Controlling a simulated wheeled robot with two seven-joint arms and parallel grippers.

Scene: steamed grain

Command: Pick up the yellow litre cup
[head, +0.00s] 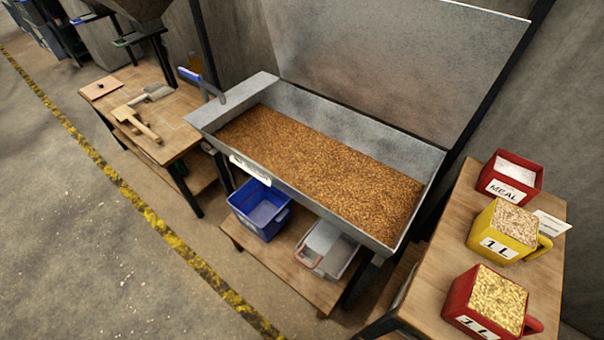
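The yellow litre cup (499,237) stands upright on the right-hand wooden table (451,219). It has a white "1 L" label on its front and a yellow handle on its right side. It is filled with pale grain flakes. Neither of my grippers shows in the head view.
A red "1 L" cup (461,300) of yellowish grain stands nearer, and a red "MEAL" box (516,171) farther back. A white card (552,223) is beside the yellow cup. A metal trough (345,125) of brown grain lies left, its lid raised.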

